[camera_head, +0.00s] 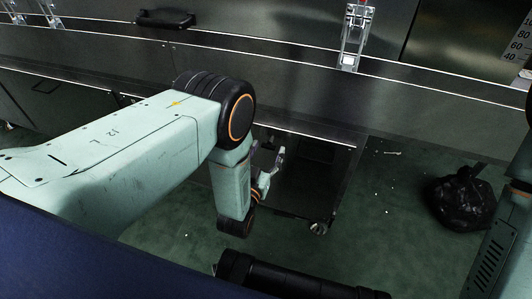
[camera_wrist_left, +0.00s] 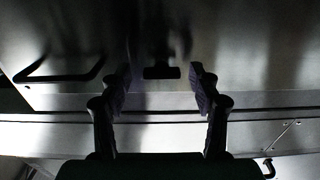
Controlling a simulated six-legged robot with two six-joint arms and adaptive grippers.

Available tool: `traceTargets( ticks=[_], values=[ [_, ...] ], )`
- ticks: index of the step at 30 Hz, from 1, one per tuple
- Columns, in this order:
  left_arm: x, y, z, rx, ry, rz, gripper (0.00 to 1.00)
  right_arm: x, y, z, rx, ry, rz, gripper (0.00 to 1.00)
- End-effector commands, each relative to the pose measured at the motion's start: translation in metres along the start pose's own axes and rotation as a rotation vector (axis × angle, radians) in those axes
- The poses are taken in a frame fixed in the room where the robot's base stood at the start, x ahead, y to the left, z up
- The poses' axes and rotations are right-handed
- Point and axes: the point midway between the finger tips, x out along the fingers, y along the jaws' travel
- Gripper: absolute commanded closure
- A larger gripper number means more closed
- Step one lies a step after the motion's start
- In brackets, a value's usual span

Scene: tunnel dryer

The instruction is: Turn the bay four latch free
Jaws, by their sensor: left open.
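Metal latches sit along the dryer's front: one with a red tip (camera_head: 355,38) at the top centre-right of the head view, others (camera_head: 48,13) at the top left. I cannot tell which belongs to bay four. My left gripper (camera_head: 270,168) hangs low in front of the dryer, partly hidden by my forearm, well below the centre-right latch. In the left wrist view it is open (camera_wrist_left: 160,82), its two dark fingers apart with nothing clearly held. A dark T-shaped piece (camera_wrist_left: 161,73) shows between the fingertips against a metal panel; it may be a handle or a latch. My right gripper is out of view.
A black handle (camera_head: 165,18) is on the upper panel. A bent dark handle (camera_wrist_left: 60,78) shows left of the fingers. A wheeled cart (camera_head: 320,165) stands beside my left gripper. A black bag (camera_head: 464,198) lies on the green floor at right. A gauge (camera_head: 520,40) is at top right.

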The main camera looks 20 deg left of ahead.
Motion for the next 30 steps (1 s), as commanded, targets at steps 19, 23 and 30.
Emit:
traceTargets(
  ticks=[19, 23, 30],
  values=[
    [0.0054, -0.0042, -0.0007, 0.000, 0.000, -0.001, 0.63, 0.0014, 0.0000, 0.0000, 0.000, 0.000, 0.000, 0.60],
    [0.0054, -0.0041, -0.0006, 0.000, 0.000, -0.001, 0.74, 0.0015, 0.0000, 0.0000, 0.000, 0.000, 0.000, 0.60],
    [0.0053, -0.0039, -0.0004, 0.000, -0.001, 0.000, 0.92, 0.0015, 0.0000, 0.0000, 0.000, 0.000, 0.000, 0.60]
  ],
)
